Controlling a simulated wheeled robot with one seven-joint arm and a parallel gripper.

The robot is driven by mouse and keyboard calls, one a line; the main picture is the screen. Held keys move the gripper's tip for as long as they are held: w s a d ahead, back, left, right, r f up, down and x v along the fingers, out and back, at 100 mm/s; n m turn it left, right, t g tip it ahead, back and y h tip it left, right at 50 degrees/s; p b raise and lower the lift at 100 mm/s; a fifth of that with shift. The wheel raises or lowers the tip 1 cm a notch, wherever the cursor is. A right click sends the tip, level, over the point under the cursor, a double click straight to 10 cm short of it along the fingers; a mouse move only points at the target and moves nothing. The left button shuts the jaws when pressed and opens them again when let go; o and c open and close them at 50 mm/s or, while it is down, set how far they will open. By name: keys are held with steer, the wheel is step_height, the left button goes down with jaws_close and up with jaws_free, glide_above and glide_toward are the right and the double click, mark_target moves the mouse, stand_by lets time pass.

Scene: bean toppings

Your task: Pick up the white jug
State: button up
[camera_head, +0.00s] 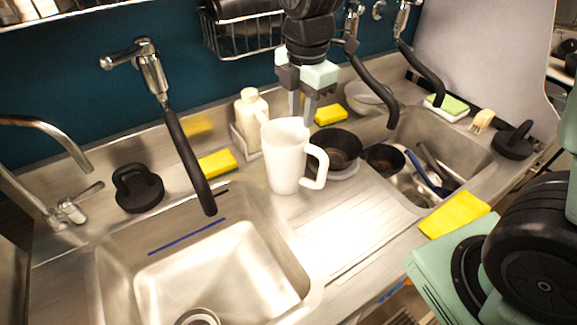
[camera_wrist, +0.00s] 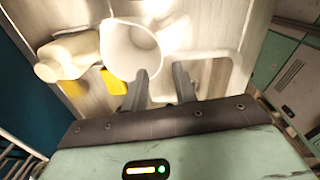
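The white jug (camera_head: 285,163) stands upright on the metal drainboard between the two sinks, its handle (camera_head: 317,168) to the right. In the wrist view I look down into the open jug (camera_wrist: 128,50), which is beyond my fingertips and to the left. My gripper (camera_head: 302,112) is above and just behind the jug, fingers pointing down. In the wrist view my gripper (camera_wrist: 160,80) is open, with nothing between its fingers. The left fingertip appears close to the jug's rim; I cannot tell whether it touches.
A cream bottle (camera_head: 249,108) stands behind the jug to the left. A dark pan (camera_head: 334,149) is close on the right. Yellow sponges (camera_head: 217,164) lie nearby. Black faucet hoses (camera_head: 188,158) hang over the counter. The left sink (camera_head: 215,268) is mostly empty; the right one holds dishes.

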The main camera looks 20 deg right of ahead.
mark_target(297, 170)
steer(key=f, duration=0.4)
steer(key=f+p, duration=0.1)
steer(key=f, duration=0.4)
steer(key=f+p, duration=0.1)
steer(key=f, duration=0.3)
steer(key=shift+w+a+f, duration=0.1)
steer(key=shift+w+f, duration=0.2)
jaws_close()
